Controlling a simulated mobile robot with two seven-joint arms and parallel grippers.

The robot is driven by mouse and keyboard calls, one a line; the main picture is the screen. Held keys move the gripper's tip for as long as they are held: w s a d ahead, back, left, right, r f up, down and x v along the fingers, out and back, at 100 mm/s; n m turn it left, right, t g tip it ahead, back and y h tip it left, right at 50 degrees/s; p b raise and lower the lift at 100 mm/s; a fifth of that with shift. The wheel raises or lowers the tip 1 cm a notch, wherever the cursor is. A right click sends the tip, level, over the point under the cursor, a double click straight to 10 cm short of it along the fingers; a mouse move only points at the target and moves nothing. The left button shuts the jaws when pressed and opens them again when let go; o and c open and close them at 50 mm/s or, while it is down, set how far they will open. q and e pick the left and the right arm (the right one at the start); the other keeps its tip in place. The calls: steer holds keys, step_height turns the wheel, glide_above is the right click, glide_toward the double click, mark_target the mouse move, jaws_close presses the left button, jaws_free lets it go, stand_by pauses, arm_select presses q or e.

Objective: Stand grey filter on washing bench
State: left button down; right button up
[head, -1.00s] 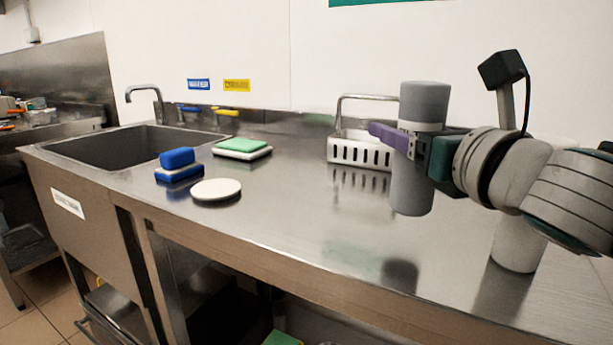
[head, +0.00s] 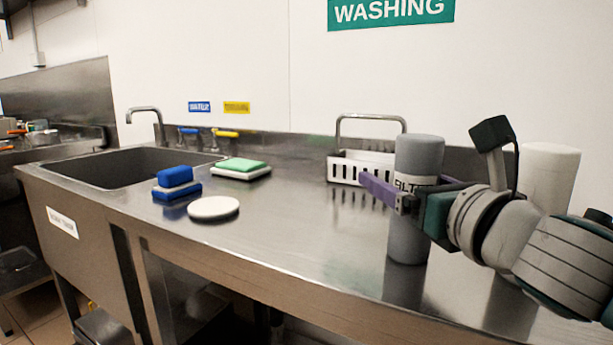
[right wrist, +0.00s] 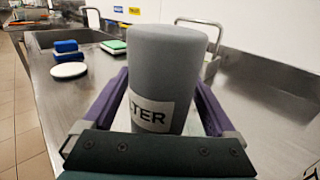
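The grey filter (head: 408,235) is an upright grey cylinder with a white label over the right part of the washing bench (head: 310,235). Its base is at the bench top or very close to it, with its reflection directly below. My right gripper (head: 400,195) is shut on the grey filter around its middle, coming in from the right. In the right wrist view the filter (right wrist: 165,70) stands between the two purple fingers, its label partly hidden by the gripper body. My left gripper is not in view.
A white cylinder (head: 550,170) stands behind my right arm. A slotted metal basket (head: 343,170) is at the back. A white disc (head: 213,208), a blue sponge stack (head: 176,185) and a green-topped pad (head: 240,165) lie left, near the sink (head: 120,168). The bench's middle is clear.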

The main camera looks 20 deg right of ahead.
steer(key=shift+r, duration=0.1)
steer(key=shift+r, duration=0.15)
steer(key=s, duration=0.7)
steer(key=s+a, duration=0.1)
steer(key=s, duration=0.3)
steer(key=shift+s, duration=0.5)
